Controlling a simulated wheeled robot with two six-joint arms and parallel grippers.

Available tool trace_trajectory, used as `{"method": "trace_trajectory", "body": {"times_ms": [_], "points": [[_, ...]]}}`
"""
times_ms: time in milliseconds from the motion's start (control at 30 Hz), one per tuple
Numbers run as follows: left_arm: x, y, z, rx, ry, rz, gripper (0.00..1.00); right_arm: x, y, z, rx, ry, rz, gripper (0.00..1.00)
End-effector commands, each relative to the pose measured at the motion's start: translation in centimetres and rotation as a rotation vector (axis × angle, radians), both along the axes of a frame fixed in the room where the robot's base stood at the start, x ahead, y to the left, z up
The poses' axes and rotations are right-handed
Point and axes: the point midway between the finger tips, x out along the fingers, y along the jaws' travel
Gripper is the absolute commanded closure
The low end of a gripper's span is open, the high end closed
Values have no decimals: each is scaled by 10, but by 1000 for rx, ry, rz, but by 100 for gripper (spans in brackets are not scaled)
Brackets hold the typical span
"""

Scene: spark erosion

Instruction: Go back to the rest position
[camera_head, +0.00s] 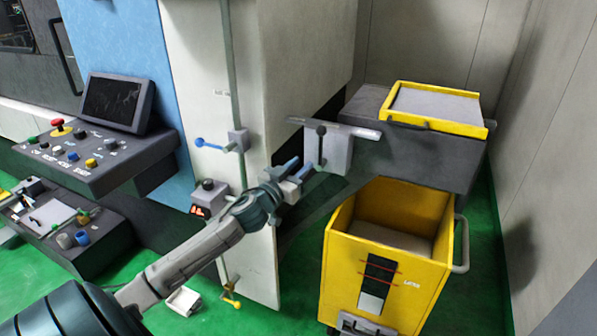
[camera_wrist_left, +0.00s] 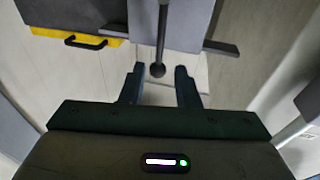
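My left gripper (camera_head: 299,168) is in front of the machine, near a light grey box (camera_head: 338,152) with a dark lever (camera_head: 321,145). In the left wrist view the gripper (camera_wrist_left: 159,72) is open, its two fingers apart. The lever's black ball end (camera_wrist_left: 157,70) shows between the fingertips or just beyond them, with space on both sides. I cannot tell how deep it sits between them. My right gripper is not in view.
A yellow cart (camera_head: 385,275) stands on the green floor at lower right. Above it is a dark block with a yellow-framed lid (camera_head: 435,105). A control panel (camera_head: 95,150) with a screen is at left. A blue-knobbed lever (camera_head: 200,142) sits on the pale machine front.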

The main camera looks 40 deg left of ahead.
Motion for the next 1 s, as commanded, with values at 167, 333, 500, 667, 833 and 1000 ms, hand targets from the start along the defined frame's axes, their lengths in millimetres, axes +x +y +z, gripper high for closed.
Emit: {"method": "trace_trajectory", "body": {"times_ms": [167, 333, 500, 667, 833, 1000], "points": [[0, 0, 0, 0, 0, 0, 71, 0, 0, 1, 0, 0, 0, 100], [0, 0, 0, 0, 0, 0, 71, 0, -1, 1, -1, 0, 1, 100], [1, 1, -2, -1, 5, 3, 71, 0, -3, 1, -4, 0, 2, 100], [4, 17, -50, -3, 81, 46, 71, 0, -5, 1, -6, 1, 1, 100], [-6, 44, -168, 6, 272, 131, 71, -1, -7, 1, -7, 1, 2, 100], [-41, 57, -294, 18, 485, 191, 71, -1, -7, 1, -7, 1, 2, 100]]}}
